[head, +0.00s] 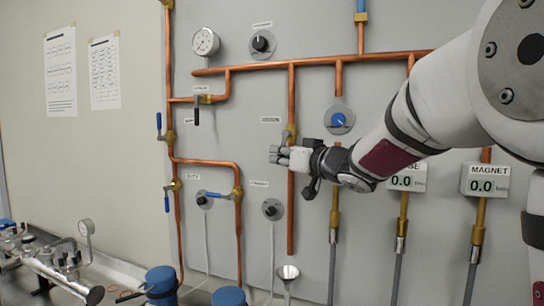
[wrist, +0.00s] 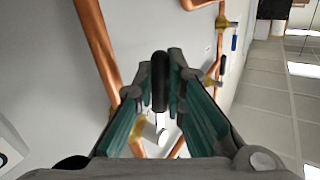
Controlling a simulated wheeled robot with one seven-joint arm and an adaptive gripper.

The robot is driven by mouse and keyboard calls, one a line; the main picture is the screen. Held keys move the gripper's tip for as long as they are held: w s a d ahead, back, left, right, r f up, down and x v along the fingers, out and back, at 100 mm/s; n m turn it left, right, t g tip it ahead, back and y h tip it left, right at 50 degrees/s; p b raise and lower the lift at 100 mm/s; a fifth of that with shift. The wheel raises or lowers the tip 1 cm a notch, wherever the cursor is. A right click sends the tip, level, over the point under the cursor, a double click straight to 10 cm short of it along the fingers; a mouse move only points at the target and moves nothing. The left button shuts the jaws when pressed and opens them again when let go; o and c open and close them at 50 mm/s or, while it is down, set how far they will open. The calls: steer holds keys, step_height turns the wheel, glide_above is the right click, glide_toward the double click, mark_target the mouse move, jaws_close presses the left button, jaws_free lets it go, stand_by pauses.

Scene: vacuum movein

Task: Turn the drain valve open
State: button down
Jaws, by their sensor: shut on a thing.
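The drain valve (head: 291,130) has a brass body on the vertical copper pipe that ends above a small funnel (head: 288,272). In the wrist view, its brass body (wrist: 138,127) shows below a black lever grip (wrist: 160,75) on a light metal stem. My gripper (head: 275,154) is at the valve, in front of the copper pipe. It is shut on the lever, with a finger on each side of the grip. In the head view the fingers hide most of the lever, so its exact angle is hard to tell.
Blue-handled valves (head: 159,125) stand to the left on other copper pipes. A pressure gauge (head: 205,42) and a round knob (head: 263,43) are above. A blue knob (head: 340,120) and digital readouts (head: 484,180) are to the right. Blue-topped cylinders (head: 160,282) stand below left.

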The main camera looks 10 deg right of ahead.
steer(key=p, duration=0.3)
steer(key=shift+s+d+r+n+g, duration=0.15)
steer(key=shift+s+r+n+g, duration=0.15)
steer(key=shift+g, duration=0.1)
steer(key=p, duration=0.3)
steer(key=g+h+p, duration=0.1)
steer(key=p, duration=0.2)
steer(key=shift+s+d+f+n, duration=0.15)
steer(key=shift+s+d+n, duration=0.05)
steer(key=shift+d+n, duration=0.2)
steer(key=shift+w+f, duration=0.1)
steer(key=shift+f, duration=0.05)
steer(key=c, duration=1.6)
jaws_free()
steer(key=shift+c, duration=0.2)
steer(key=shift+d, duration=0.1)
steer(key=v, duration=0.8)
